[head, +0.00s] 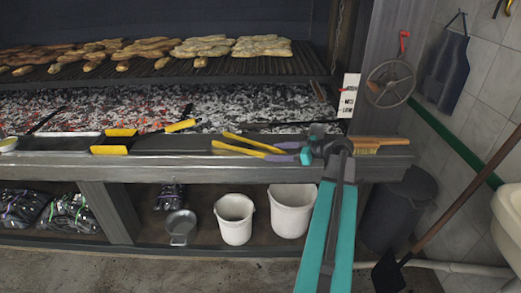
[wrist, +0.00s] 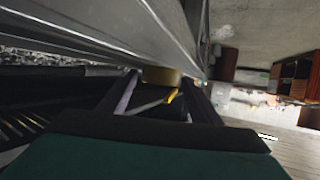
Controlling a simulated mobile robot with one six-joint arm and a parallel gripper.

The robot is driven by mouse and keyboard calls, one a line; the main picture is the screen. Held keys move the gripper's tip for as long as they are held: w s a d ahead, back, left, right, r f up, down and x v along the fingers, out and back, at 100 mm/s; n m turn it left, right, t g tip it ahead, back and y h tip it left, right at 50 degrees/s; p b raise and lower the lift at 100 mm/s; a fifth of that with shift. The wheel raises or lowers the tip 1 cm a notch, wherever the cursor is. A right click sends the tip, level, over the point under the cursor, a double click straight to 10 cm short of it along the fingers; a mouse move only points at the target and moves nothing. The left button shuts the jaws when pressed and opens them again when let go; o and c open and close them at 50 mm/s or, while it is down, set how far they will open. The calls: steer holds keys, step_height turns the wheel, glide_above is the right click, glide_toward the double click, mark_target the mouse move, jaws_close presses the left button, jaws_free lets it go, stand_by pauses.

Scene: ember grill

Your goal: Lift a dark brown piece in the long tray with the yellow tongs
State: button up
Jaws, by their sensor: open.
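Between these bars is a dark, long recess that looks like the long tray (head: 62,144). I cannot make out a separate dark brown piece in it. My gripper (head: 272,153) is over the ledge, right of those grips, pointing left. It is open; yellow bars show at its purple fingers. In the wrist view my gripper (wrist: 160,78) has its fingers apart, with a yellow block between them; I cannot tell contact.
Glowing embers (head: 100,108) lie behind the ledge, under a grate with bread-like pieces (head: 200,47). A yellow-handled tool (head: 182,126) lies at the ember edge. A wooden brush (head: 368,146) is right of my arm. White buckets (head: 235,220) stand below.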

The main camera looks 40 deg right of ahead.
steer(key=c, duration=0.4)
steer(key=shift+c, duration=0.4)
steer(key=shift+r, duration=0.15)
step_height(320, 180, up, 10)
steer(key=p, duration=0.2)
stand_by(0.5)
